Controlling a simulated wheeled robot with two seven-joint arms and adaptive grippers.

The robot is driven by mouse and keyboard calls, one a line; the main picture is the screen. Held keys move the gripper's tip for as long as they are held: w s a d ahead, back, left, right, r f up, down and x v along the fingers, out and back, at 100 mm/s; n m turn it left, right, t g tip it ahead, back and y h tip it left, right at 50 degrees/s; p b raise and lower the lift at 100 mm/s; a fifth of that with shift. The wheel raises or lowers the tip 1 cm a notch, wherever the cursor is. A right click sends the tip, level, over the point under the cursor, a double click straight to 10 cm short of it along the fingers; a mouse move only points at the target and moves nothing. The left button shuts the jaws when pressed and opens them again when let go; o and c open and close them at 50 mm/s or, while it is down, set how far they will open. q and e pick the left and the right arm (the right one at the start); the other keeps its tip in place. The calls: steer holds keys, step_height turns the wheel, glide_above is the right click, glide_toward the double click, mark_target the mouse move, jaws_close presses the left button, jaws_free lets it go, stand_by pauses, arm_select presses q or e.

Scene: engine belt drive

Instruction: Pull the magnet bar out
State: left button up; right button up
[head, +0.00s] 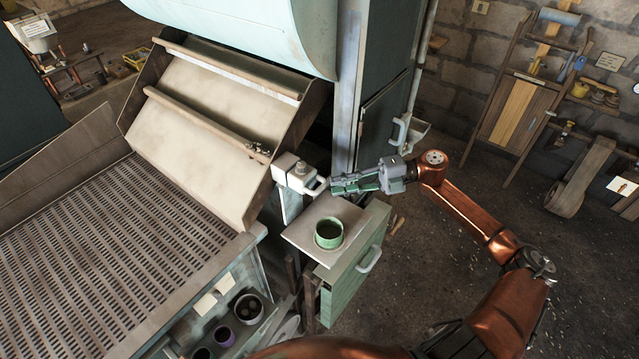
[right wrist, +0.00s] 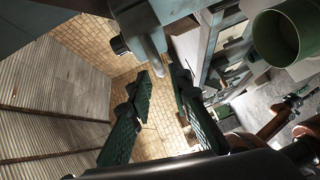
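A pale rod, which I take for the magnet bar (head: 205,122), lies across the cream sloping chute, with dark bits clinging near its right end. Past that end, at the chute's side, is a white block (head: 293,172) with a knob on top and a pale loop handle (head: 319,187). The handle also shows in the right wrist view (right wrist: 150,50), just beyond the fingertips. My right gripper (head: 334,185) is beside the handle, to its right. In the right wrist view its green fingers (right wrist: 168,72) are apart with nothing between them. My left gripper is not in view.
Below the gripper, a small metal shelf (head: 300,236) holds a green cup (head: 329,233), above a green cabinet door (head: 350,285). A dark machine post (head: 375,100) stands behind. The perforated deck (head: 110,240) fills the left. Open floor (head: 450,150) lies to the right.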

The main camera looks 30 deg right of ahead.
mark_target(325, 187)
steer(key=x, duration=0.2)
steer(key=p+x, duration=0.1)
steer(key=x, duration=0.1)
steer(key=shift+w+a+r, duration=0.2)
steer(key=shift+a, duration=0.1)
steer(key=shift+w+a+f, duration=0.15)
steer(key=shift+w+a, duration=0.05)
steer(key=shift+a, duration=0.1)
steer(key=shift+a+f, duration=0.1)
steer(key=shift+a, duration=0.1)
steer(key=c, duration=0.4)
jaws_close()
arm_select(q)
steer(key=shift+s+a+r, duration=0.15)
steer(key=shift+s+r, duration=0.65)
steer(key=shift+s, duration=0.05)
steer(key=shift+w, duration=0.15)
